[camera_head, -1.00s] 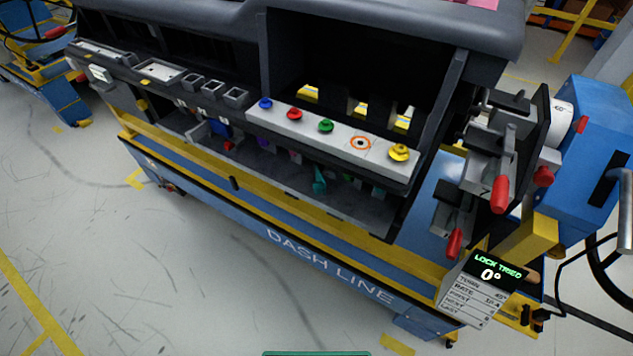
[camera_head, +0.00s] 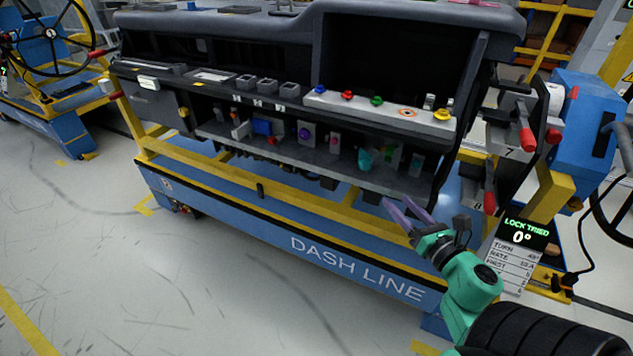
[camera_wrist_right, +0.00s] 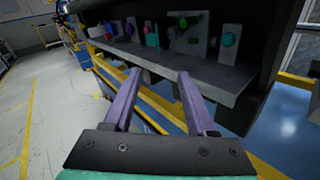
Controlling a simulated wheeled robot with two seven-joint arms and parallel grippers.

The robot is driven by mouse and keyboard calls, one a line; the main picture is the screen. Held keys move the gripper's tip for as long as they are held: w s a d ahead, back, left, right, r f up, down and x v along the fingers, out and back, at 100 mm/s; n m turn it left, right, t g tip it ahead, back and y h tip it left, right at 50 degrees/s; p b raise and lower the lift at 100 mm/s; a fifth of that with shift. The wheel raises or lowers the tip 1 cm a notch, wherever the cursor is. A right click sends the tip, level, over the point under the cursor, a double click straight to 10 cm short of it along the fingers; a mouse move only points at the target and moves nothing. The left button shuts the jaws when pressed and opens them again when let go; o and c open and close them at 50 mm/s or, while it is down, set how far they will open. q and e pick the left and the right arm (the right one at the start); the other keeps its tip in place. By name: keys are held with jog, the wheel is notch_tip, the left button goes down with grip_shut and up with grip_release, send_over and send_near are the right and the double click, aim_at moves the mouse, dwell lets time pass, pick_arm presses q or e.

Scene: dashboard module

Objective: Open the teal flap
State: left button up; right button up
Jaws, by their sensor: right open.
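A small teal piece (camera_head: 364,158), which I take to be the flap, is on the lower shelf of the dashboard module, right of the middle. A teal piece also shows in the right wrist view (camera_wrist_right: 152,39), in the row beyond my fingers. Its exact shape and whether it is open are too small to tell. My right gripper (camera_head: 397,202) has two purple fingers spread apart and empty, below and right of the teal piece in the head view. In the wrist view the gripper (camera_wrist_right: 160,76) is in front of the shelf, apart from it. My left gripper is out of view.
The grey shelf edge (camera_head: 330,176) runs below the row of coloured parts, with the overhanging dashboard above. A yellow rail (camera_head: 300,200) lies lower. Red-handled levers (camera_head: 527,138) and a "LOCK TRIED 0°" display (camera_head: 526,232) stand at the right. The floor in front is clear.

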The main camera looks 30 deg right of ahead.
notch_tip(320, 180, up, 3)
jog(key=a+n, duration=0.1)
jog(key=n, duration=0.2)
jog(key=p, duration=0.2)
send_near(367, 165)
jog(key=w, duration=0.1)
jog(key=shift+y, duration=0.4)
jog(key=w, duration=0.6)
jog(key=w+d+p, duration=0.1)
jog(key=w, duration=0.3)
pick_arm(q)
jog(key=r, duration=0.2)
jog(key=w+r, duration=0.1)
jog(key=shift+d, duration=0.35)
pick_arm(e)
jog(key=shift+s+f, duration=0.1)
grip_shut()
